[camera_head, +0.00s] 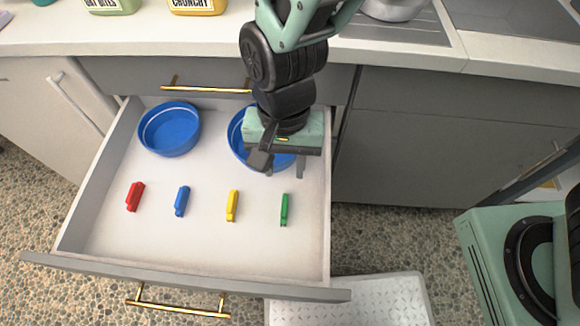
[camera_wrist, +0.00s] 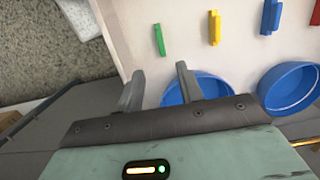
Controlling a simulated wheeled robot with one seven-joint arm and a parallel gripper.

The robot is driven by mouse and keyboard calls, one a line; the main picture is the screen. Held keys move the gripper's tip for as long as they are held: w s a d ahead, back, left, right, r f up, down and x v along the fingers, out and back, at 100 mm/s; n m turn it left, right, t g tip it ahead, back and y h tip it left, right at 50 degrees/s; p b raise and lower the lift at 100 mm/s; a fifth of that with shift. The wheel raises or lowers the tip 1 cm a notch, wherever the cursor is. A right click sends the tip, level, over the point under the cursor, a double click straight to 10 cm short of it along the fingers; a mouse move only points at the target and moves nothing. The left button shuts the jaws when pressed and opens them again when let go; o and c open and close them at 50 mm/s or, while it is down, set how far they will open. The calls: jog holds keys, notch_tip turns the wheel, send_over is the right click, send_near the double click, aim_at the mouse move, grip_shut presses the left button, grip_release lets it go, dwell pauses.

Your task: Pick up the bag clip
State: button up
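Several bag clips lie in a row on the floor of the open drawer: a red clip (camera_head: 135,197), a blue clip (camera_head: 182,201), a yellow clip (camera_head: 232,206) and a green clip (camera_head: 284,210). The task does not say which colour. My gripper (camera_head: 279,174) is above the drawer's right rear part, over the right blue bowl. Its fingers are apart with nothing between them. In the wrist view my gripper (camera_wrist: 159,85) is open, with the green clip (camera_wrist: 159,39) beyond the fingertips, the yellow clip (camera_wrist: 215,27) right of it, and the blue clip (camera_wrist: 270,16) farther right.
The drawer (camera_head: 110,230) also holds a left blue bowl (camera_head: 170,130) and a right blue bowl (camera_head: 240,140), partly hidden by my gripper. A counter edge (camera_head: 130,45) runs behind. A grey step (camera_head: 350,302) stands below at right. The drawer's front floor is clear.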

aim_at(284, 206)
jog(key=f+b, duration=0.1)
jog(key=f, duration=0.3)
jog(key=s+f+b, duration=0.1)
jog(key=f, duration=0.4)
jog(key=f+b, duration=0.2)
jog(key=f, duration=0.3)
jog(key=shift+s+a+f, duration=0.15)
jog(key=shift+s, duration=0.25)
grip_shut()
